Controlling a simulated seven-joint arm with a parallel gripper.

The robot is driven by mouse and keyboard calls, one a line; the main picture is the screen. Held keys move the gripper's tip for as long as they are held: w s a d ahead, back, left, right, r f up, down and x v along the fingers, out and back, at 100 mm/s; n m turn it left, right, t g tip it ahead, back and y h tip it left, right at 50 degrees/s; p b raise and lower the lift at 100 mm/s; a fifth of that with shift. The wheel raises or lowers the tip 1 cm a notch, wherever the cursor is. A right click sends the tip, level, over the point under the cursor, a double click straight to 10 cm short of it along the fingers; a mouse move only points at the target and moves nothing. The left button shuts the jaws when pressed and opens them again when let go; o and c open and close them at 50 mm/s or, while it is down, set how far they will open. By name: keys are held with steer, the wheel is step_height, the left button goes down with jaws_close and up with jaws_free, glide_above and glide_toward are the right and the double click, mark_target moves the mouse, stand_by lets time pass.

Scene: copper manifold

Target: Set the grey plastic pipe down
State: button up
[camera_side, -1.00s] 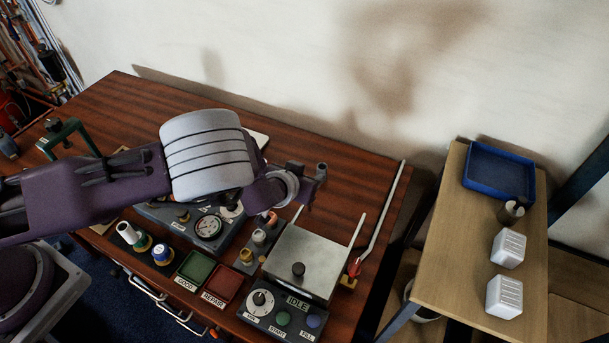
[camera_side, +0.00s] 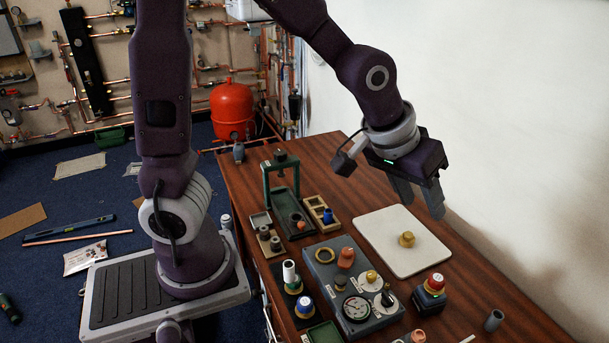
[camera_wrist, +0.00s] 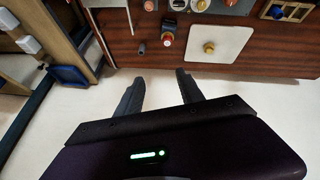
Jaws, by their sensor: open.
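The grey plastic pipe (camera_side: 494,320) is a short hollow cylinder standing upright on the brown wooden table, near the lower right of the side view. It also shows small in the wrist view (camera_wrist: 142,48), beyond my fingers. My gripper (camera_side: 420,204) is open and empty, raised near the white board and well apart from the pipe. In the wrist view my two dark fingers (camera_wrist: 160,76) are spread with nothing between them.
A white board (camera_side: 402,240) with a brass fitting (camera_side: 407,239) lies on the table. A dark block with a red button (camera_side: 430,292) stands between board and pipe. A grey gauge fixture (camera_side: 352,290) and a green press (camera_side: 281,170) stand leftward. A white wall is close behind.

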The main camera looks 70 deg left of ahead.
steer(key=s+a+r+m, duration=0.1)
steer(key=s+a+r, duration=0.1)
steer(key=s, duration=0.8)
steer(key=s+a+r+m+y, duration=0.1)
steer(key=s+a+r, duration=0.2)
steer(key=s, duration=0.7)
steer(key=shift+s+a+r+m, duration=0.35)
steer(key=shift+r+m, duration=0.05)
steer(key=shift+r, duration=0.15)
